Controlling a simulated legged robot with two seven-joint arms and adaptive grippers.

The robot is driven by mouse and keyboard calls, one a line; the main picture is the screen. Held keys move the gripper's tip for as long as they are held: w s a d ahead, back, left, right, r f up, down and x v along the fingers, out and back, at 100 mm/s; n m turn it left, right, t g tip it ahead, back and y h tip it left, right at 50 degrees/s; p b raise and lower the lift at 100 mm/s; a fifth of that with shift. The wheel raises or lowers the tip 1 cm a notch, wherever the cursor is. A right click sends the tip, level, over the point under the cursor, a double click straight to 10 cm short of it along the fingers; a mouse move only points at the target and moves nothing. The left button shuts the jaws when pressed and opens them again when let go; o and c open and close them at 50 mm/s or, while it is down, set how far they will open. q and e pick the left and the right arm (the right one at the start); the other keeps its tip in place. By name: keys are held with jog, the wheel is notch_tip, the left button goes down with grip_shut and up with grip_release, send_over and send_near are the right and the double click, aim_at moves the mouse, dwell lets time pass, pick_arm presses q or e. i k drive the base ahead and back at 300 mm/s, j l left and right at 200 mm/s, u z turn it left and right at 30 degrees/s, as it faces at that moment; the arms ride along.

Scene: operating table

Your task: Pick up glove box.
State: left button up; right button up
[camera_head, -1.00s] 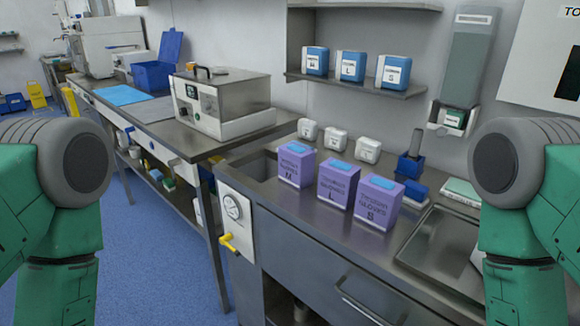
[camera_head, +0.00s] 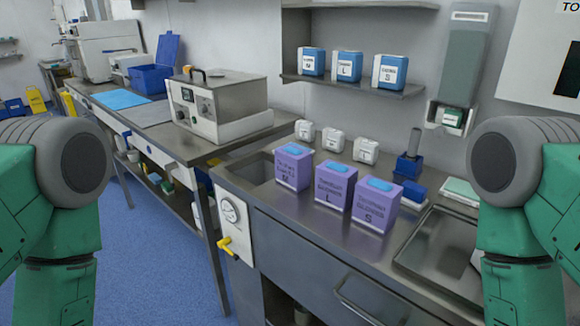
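Three purple glove boxes stand in a row on the steel counter, marked M (camera_head: 292,169), L (camera_head: 334,186) and S (camera_head: 376,206). Each has a blue patch on top. The M box is at the left, beside the sink, and the S box is nearest the tray at the right. My two green arms with grey joints show at the left and right picture edges, apart from the boxes. Both grippers are outside the view.
The steel counter (camera_head: 270,208) has a recessed tray (camera_head: 440,250) at the right. Small white boxes (camera_head: 334,140) and a blue holder (camera_head: 408,166) stand behind the glove boxes. Blue boxes (camera_head: 348,66) sit on the wall shelf. A metal unit (camera_head: 218,103) stands on the left bench.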

aim_at(292, 164)
jog(key=i+j, duration=0.2)
jog(key=j, duration=0.15)
jog(key=i+j+z, duration=0.1)
jog(key=i+j, duration=0.15)
jog(key=j, duration=0.15)
jog(key=i+j, duration=0.2)
jog(key=j, duration=0.15)
jog(key=i+j+z, duration=0.15)
jog(key=j, duration=0.25)
jog(key=i, duration=0.05)
